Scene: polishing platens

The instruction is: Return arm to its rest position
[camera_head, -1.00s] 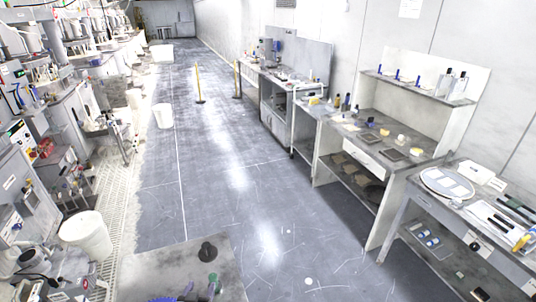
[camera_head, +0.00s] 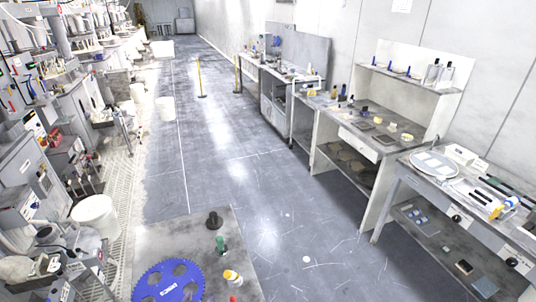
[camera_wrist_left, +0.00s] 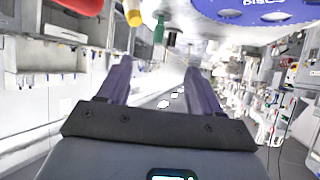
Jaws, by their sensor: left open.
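My left gripper (camera_wrist_left: 157,66) shows in the left wrist view, its two purple fingers spread apart with nothing between them. I cannot make it out in the head view. In the wrist view, a blue disc (camera_wrist_left: 255,14) is at the top right. A yellow-capped bottle (camera_wrist_left: 133,13) and a green bottle (camera_wrist_left: 159,29) are at the top, beyond the fingertips and apart from them. My right gripper is not in view.
In the head view, a grey table (camera_head: 190,235) at the bottom holds the blue disc (camera_head: 161,272), the yellow-capped bottle (camera_head: 232,277), the green bottle (camera_head: 221,244) and a black knob-like piece (camera_head: 213,220). Benches line the right wall.

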